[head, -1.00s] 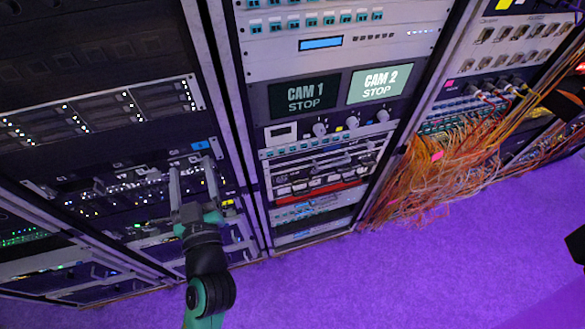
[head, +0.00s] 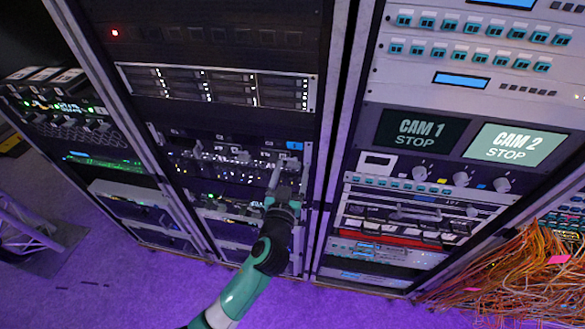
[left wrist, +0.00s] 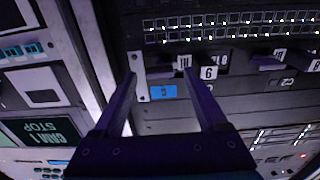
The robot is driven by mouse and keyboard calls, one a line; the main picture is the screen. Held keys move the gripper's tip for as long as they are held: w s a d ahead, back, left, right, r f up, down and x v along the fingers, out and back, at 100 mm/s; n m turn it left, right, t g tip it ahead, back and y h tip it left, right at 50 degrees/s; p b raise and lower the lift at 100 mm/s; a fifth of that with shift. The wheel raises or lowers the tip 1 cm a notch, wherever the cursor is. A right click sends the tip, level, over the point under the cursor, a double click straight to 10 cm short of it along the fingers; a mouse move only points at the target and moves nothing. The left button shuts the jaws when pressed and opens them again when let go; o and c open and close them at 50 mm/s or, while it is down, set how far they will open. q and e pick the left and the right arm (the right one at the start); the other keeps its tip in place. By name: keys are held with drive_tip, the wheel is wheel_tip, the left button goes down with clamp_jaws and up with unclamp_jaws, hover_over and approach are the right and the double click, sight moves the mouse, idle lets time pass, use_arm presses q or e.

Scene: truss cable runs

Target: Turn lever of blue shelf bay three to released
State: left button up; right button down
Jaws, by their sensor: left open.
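A small blue label (head: 294,145) marks the right end of a dark shelf (head: 215,152) in the middle rack. It also shows in the left wrist view (left wrist: 163,91), its mark too dim to read surely. Just above it there is a white tag reading III (left wrist: 184,62), beside a dark lever-like piece (left wrist: 160,72). A second white tag reads 6 (left wrist: 208,73). The lever's exact setting is unclear. My left gripper (head: 286,168) is open in front of the shelf's right end; the III tag lies near its right fingertip in the left wrist view (left wrist: 160,76). My right gripper is out of view.
Orange cables (head: 515,270) spill out at the lower right. A rack upright (head: 338,130) stands close right of the gripper. Purple floor (head: 340,305) is clear in front.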

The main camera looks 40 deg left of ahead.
use_arm(q)
drive_tip(key=shift+w+a, duration=0.25)
drive_tip(key=shift+w, duration=0.15)
clamp_jaws()
